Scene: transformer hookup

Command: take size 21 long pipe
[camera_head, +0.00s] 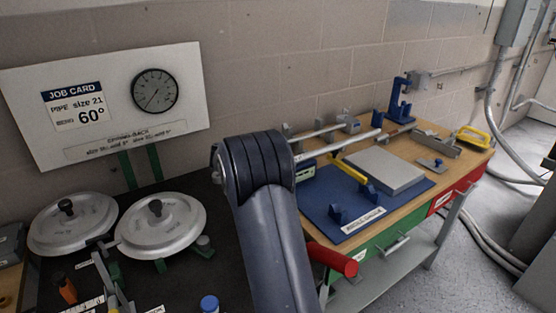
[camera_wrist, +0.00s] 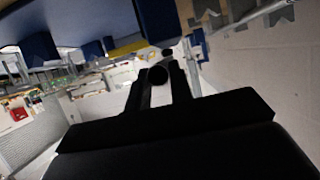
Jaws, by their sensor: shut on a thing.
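The job card (camera_head: 78,105) on the wall board reads pipe size 21 and 60°. In the head view, a light grey pipe (camera_head: 340,146) runs out from behind my arm over the wooden bench. A second pipe (camera_head: 318,132) lies behind it on grey supports. No size mark is readable on either pipe. My gripper is hidden behind my arm in the head view. In the wrist view my gripper (camera_wrist: 165,78) is shut on a pipe, whose dark round end (camera_wrist: 157,75) shows between the fingers. The rest of the held pipe is hidden.
A blue mat (camera_head: 335,222) with a grey plate (camera_head: 385,170) and yellow bar (camera_head: 350,171) lies on the bench. A blue stand (camera_head: 400,101) and yellow-handled tool (camera_head: 474,135) are farther back. Round bender discs (camera_head: 160,224) stand left. Floor is open at right.

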